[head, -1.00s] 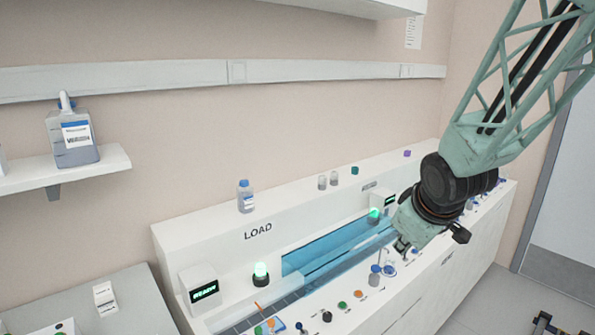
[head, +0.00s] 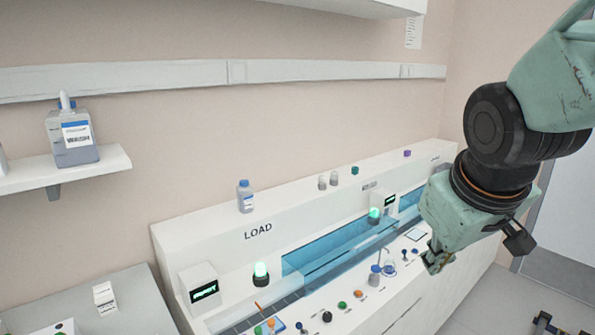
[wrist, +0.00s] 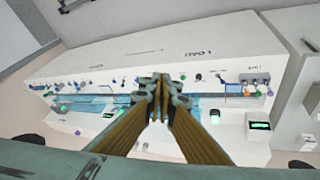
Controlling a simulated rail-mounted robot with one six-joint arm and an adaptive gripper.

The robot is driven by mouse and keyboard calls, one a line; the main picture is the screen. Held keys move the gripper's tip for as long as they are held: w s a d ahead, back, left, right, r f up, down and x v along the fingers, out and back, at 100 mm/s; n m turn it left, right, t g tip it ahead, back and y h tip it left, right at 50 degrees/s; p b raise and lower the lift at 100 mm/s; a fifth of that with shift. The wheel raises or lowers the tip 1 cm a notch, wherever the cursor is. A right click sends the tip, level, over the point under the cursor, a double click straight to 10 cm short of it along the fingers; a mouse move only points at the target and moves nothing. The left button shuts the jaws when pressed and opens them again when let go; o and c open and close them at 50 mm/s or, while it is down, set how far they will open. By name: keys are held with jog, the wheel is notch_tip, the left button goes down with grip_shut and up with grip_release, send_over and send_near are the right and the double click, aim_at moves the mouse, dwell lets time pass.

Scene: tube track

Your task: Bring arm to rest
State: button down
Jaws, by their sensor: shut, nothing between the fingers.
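My gripper (head: 436,262) hangs from my arm at the right of the head view, in front of and above the white LOAD machine (head: 197,229). In the wrist view my gripper (wrist: 160,82) has its fingers together with nothing between them. It touches nothing that I can see. The machine has a blue-lit channel (head: 330,247) along its length and also shows in the wrist view (wrist: 200,55). My arm hides the machine's right end in the head view.
A bottle (head: 246,196) stands on top. A shelf (head: 75,172) holds a larger bottle (head: 72,132).

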jog(key=s+a+r+m, duration=0.1)
jog(key=s+a, duration=0.1)
jog(key=s, duration=0.9)
jog(key=s+a+r+m+g+y, duration=0.1)
jog(key=s+a+r+m, duration=0.1)
jog(key=s, duration=0.8)
jog(key=shift+s+a+r+g, duration=0.25)
jog(key=shift+s+a+g, duration=0.05)
jog(key=shift+s+a, duration=0.1)
jog(key=shift+d, duration=0.1)
